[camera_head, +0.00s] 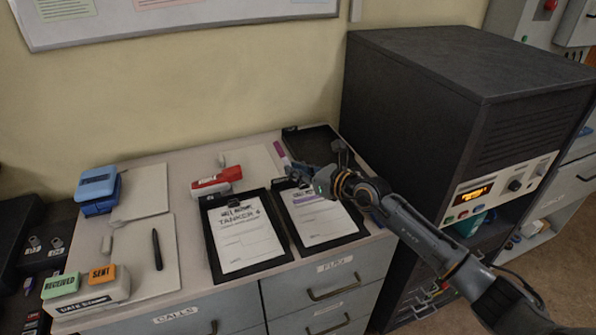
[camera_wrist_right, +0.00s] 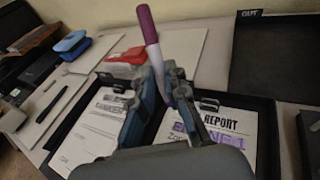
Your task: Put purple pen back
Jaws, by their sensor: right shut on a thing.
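The purple pen (camera_head: 280,151) has a purple cap end and a pale body. In the right wrist view the pen (camera_wrist_right: 149,32) stands up, slightly tilted, between the fingertips (camera_wrist_right: 163,80), purple end up. My left gripper is not in view.
Below the gripper lie a report clipboard (camera_head: 338,237) and a tanker clipboard (camera_head: 215,262). A black tray (camera_head: 318,143) is behind. A red stapler-like object (camera_head: 217,181), blue box (camera_head: 97,187) and black pen (camera_head: 157,250) lie left. A tall dark cabinet (camera_head: 420,110) stands right.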

